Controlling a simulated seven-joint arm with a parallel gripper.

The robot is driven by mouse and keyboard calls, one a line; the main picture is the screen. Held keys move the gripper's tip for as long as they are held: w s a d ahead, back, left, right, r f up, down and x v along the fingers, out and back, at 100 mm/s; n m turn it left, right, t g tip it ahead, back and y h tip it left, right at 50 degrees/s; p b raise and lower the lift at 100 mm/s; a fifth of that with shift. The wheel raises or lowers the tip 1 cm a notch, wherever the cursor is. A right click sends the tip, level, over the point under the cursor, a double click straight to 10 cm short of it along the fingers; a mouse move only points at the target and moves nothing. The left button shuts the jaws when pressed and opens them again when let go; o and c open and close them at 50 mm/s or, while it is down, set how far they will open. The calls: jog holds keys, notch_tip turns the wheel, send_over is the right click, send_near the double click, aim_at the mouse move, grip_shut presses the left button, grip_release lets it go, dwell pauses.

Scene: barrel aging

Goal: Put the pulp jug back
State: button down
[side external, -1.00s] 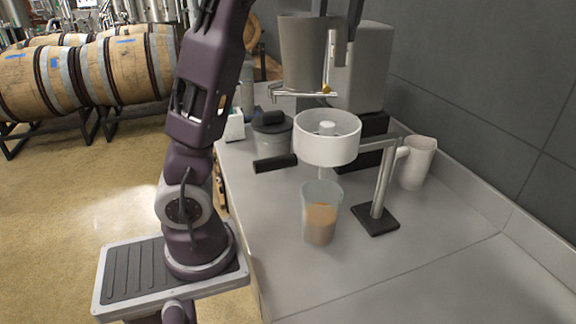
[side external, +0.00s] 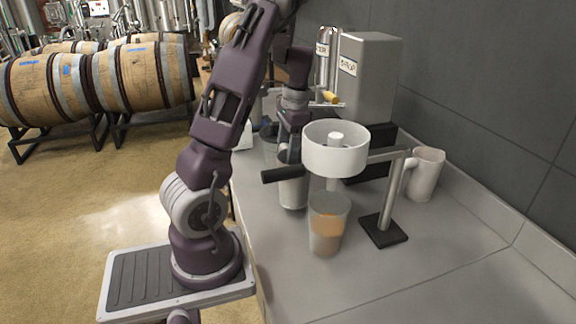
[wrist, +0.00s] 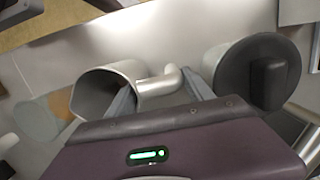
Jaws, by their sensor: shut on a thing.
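A grey metal jug (side external: 292,193), which I take to be the pulp jug, is upright at or just above the counter, behind and left of the white bowl. In the wrist view the jug (wrist: 88,92) shows its open mouth, with its bent handle (wrist: 158,82) between the fingers. My gripper (wrist: 162,95) is shut on the jug. In the side view my gripper (side external: 290,152) comes down from above and is partly hidden by the bowl. Whether the jug's base touches the counter is unclear.
A white bowl (side external: 335,158) on a stand (side external: 388,205) holds its spout over a glass (side external: 328,222) of orange-brown liquid. A black-lidded pot (wrist: 262,72) is close by. A pale jug (side external: 426,178) stands right. The front counter is clear.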

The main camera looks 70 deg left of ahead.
jog(key=shift+f, duration=1)
jog(key=shift+c, duration=2)
grip_release()
jog(key=shift+f, duration=0.1)
notch_tip(320, 180, up, 12)
jog(key=w, duration=0.1)
jog(key=shift+w, duration=0.4)
